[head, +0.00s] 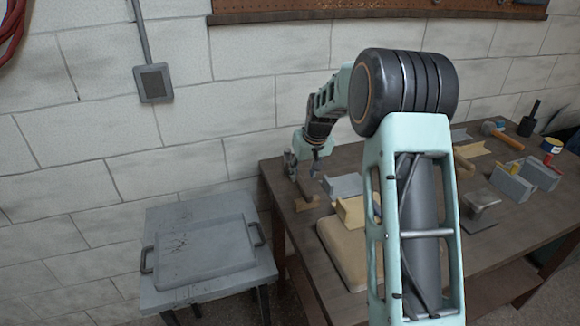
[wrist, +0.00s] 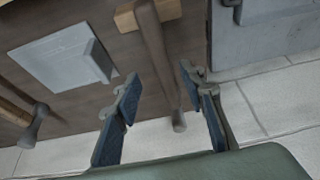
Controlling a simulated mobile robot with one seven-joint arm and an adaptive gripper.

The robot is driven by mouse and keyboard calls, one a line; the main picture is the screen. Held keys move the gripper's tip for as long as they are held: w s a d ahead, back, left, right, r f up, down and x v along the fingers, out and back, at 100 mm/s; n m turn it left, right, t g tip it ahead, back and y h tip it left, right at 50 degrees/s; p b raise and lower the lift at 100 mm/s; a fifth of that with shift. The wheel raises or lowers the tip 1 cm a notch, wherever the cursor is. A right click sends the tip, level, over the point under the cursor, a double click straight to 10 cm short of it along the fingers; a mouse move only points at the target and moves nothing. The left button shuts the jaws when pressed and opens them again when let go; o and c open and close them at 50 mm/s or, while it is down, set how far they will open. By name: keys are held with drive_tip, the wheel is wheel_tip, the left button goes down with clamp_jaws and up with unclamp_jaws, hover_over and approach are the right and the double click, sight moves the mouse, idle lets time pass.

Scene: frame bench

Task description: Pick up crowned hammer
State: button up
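My gripper (wrist: 160,82) is open in the wrist view, one finger on each side of a brown hammer-like handle (wrist: 159,50). The handle's rounded end (wrist: 179,122) lies between the fingers, and I see a gap on both sides. Its other end meets a tan wooden block (wrist: 128,17); I cannot tell whether this is its head or a rest. In the head view my gripper (head: 303,163) is low over the bench's far left corner, by the tan block (head: 307,203). A second hammer with a grey head (wrist: 33,125) lies at left in the wrist view. Which one is crowned is unclear.
A grey angled metal piece (head: 343,186) stands right of my gripper. The bench (head: 500,240) also holds a tan board (head: 340,255), metal blocks (head: 512,183) and another hammer (head: 502,135) at right. A grey side table (head: 200,285) stands left; the wall is close behind.

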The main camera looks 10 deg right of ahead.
sight(299, 178)
drive_tip(key=shift+a+p+x, duration=0.15)
drive_tip(key=shift+p+x, duration=0.15)
drive_tip(key=shift+x, duration=0.95)
drive_tip(key=shift+a+p+x, duration=0.15)
drive_tip(key=shift+p+x, duration=0.1)
drive_tip(key=shift+x, duration=0.95)
drive_tip(key=shift+w+r, duration=0.1)
drive_tip(key=shift+w, duration=0.1)
clamp_jaws()
